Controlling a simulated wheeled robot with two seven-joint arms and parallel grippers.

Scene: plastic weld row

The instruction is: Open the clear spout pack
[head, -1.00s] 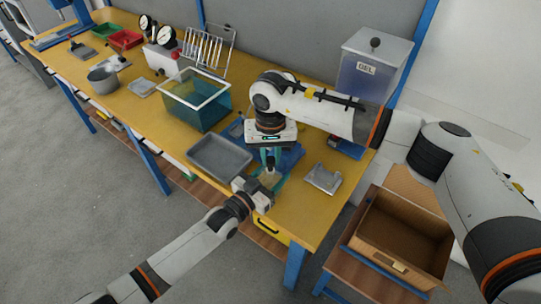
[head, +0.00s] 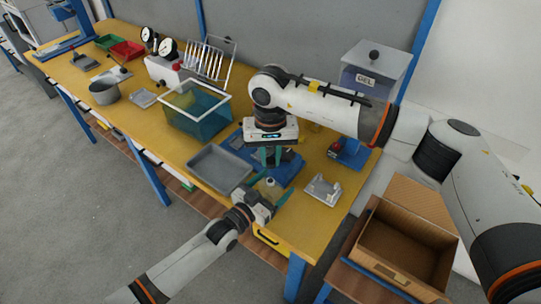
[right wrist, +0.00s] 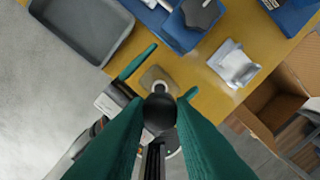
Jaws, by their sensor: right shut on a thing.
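The pack (right wrist: 157,75) is a small pale beige piece with a white ring-like spout on top. In the head view the pack (head: 269,187) is near the bench's front edge, between the teal fingers of my left gripper (head: 270,190). Those fingers stand apart on either side of it and look open, with small gaps. My right gripper (head: 270,156) points down above the pack. In the right wrist view its teal fingers are shut on a round black piece (right wrist: 159,111), which looks apart from the spout. Its underside is hidden.
A grey tray (head: 220,169) lies left of my grippers, with a teal-walled tank (head: 194,108) behind. A pale grey holder (head: 323,190) stands to the right. An open cardboard box (head: 405,245) sits beyond the bench's right end. A blue mat (head: 290,169) lies behind the pack.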

